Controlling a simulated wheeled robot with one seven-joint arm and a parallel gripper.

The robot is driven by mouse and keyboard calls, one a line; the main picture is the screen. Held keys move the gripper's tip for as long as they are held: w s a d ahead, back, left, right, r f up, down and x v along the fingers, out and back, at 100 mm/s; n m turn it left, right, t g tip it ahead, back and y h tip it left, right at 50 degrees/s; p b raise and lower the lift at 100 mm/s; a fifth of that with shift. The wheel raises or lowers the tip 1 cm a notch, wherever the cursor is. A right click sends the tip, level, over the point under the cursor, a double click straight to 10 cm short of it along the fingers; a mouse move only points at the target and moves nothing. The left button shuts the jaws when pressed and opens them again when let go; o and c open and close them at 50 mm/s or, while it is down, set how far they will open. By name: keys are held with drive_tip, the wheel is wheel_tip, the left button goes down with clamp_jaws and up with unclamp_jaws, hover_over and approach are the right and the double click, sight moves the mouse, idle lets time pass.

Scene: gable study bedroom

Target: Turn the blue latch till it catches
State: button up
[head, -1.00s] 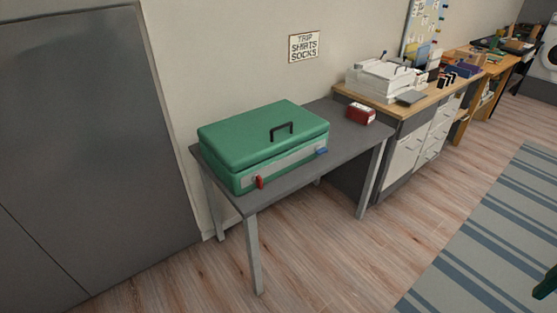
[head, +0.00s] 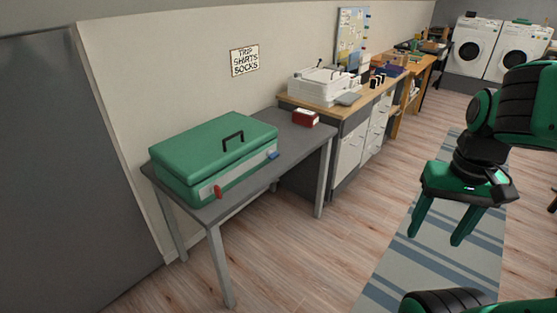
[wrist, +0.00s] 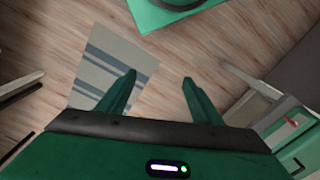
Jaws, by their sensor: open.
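The blue latch (head: 273,155) is a small tab at the right end of the pale front strip of a green case (head: 206,150). The case lies with its lid down on a grey table (head: 293,143). A red latch (head: 217,191) stands on the left part of the same strip. Whether the blue latch is caught is too small to tell. My gripper (head: 434,241) hangs open and empty over the floor and striped rug, right of the table and well apart from the case. Its two fingers (wrist: 158,92) show spread in the wrist view, with nothing between them.
A red box (head: 306,118) sits at the table's back right. A wooden-topped cabinet (head: 322,103) with a white tray unit (head: 318,86) adjoins the table. A grey door panel (head: 50,170) is at the left. The floor (head: 300,265) before the table is clear.

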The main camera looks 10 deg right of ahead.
drive_tip(key=w+a+f+n+t+y, duration=0.1)
drive_tip(key=w+f+n, duration=0.25)
drive_tip(key=w, duration=0.65)
drive_tip(key=w+a+f+n+t, duration=0.15)
drive_tip(key=w+n, duration=0.25)
drive_tip(key=w, duration=0.6)
drive_tip(key=n+t+y, duration=0.6)
drive_tip(key=t+y, duration=0.3)
drive_tip(key=t, duration=0.3)
approach(277, 156)
drive_tip(key=x, duration=0.8)
drive_tip(key=shift+w+a, duration=0.1)
drive_tip(key=shift+a, duration=0.15)
drive_tip(key=c, duration=1.1)
drive_tip(key=shift+o, duration=0.2)
drive_tip(key=shift+d+r+m, duration=0.1)
drive_tip(key=shift+m, duration=0.15)
